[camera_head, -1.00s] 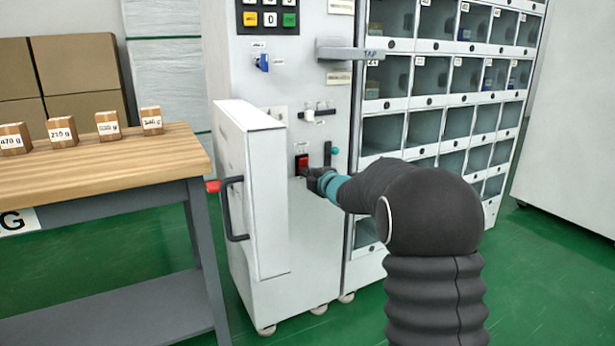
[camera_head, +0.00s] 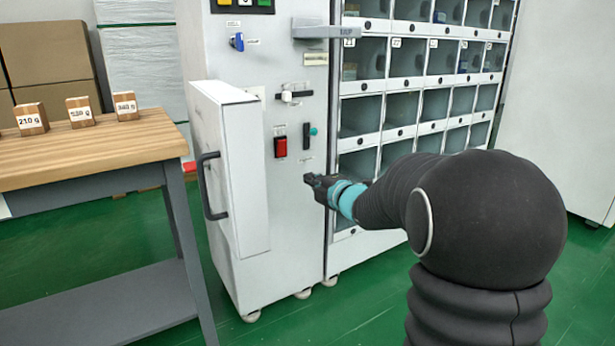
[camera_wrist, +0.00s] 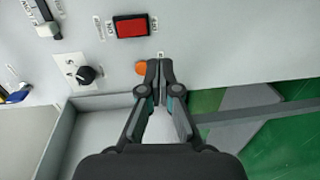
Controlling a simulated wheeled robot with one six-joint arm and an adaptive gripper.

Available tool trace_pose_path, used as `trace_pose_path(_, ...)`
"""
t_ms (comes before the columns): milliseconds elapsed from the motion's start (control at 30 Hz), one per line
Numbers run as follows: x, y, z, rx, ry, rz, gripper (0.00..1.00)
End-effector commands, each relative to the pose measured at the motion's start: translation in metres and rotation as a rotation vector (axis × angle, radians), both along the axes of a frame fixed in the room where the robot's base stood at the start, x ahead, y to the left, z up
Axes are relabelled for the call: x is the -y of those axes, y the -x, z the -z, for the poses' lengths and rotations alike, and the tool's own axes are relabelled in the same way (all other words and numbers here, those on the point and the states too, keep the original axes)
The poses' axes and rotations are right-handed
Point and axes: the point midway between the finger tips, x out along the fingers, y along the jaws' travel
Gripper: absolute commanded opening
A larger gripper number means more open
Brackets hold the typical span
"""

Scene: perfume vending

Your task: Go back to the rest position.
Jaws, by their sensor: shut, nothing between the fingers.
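My gripper (camera_head: 312,181) is shut and empty in front of the vending machine's white control panel (camera_head: 262,180), in the head view. In the wrist view my gripper (camera_wrist: 160,64) points at the panel with its fingertips together. A red rocker switch (camera_head: 280,147) is on the panel above and left of the gripper, apart from it. The red switch also shows in the wrist view (camera_wrist: 131,26). An orange round spot (camera_wrist: 141,68) is just left of the fingertips; I cannot tell whether they touch it.
An open white door (camera_head: 235,170) with a dark handle stands out from the machine. A wooden table (camera_head: 90,152) with labelled boxes (camera_head: 80,112) is at the left. A cabinet of compartments (camera_head: 418,97) is behind my arm. Green floor is open at the lower right.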

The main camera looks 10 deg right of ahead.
Motion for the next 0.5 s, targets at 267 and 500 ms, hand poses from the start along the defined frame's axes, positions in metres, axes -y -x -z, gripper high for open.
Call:
trace_pose_path(267,0.001,0.000,0.000,0.000,0.000,0.001,0.00)
trace_pose_path(500,0.023,-0.002,0.022,-0.129,-0.106,0.122,0.00)
